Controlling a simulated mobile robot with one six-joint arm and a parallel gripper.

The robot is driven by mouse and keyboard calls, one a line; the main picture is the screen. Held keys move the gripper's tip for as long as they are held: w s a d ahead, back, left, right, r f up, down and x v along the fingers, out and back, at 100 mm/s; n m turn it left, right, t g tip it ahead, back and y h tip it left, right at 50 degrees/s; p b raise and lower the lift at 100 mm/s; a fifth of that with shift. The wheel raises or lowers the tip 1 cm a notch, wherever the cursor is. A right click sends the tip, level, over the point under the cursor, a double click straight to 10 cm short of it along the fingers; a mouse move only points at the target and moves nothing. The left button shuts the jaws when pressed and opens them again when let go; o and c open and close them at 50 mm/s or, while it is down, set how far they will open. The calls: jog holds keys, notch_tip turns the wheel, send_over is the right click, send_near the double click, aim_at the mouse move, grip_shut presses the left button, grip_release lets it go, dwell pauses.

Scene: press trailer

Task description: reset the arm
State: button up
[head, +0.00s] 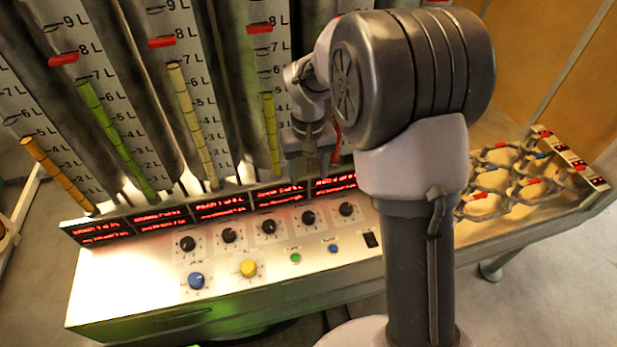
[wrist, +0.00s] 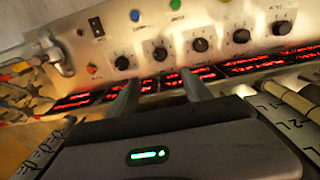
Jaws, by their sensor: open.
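My gripper (head: 312,160) hangs above the back of the control panel, in front of the level gauges, in the head view. My own arm hides part of the panel and the gauges behind it. In the wrist view the two fingers of my gripper (wrist: 158,92) stand apart with nothing between them. They point toward the row of red displays and black knobs.
The panel (head: 130,285) carries black knobs, a blue button (head: 196,281), a yellow button (head: 248,268) and red displays (head: 220,207). Tall gauges with coloured columns (head: 190,120) rise behind it. A rack with ring holders (head: 490,180) stands at the right.

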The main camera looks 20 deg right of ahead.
dwell(0.3)
jog(key=s+a+r+m+t+y+b, duration=0.1)
jog(key=s+r+t+b, duration=0.2)
jog(key=s, duration=0.4)
jog(key=s+a+r+m+b, duration=0.1)
jog(key=s+r+b, duration=0.2)
jog(key=s+r, duration=0.3)
jog(key=s+a+f+m+t+y+b, duration=0.1)
jog(key=s+f+m+t+b, duration=0.1)
jog(key=s, duration=0.9)
jog(key=shift+s+a+f+t+b, duration=0.25)
jog(key=shift+a+f+t+b, duration=0.15)
jog(key=shift+f+b, duration=0.15)
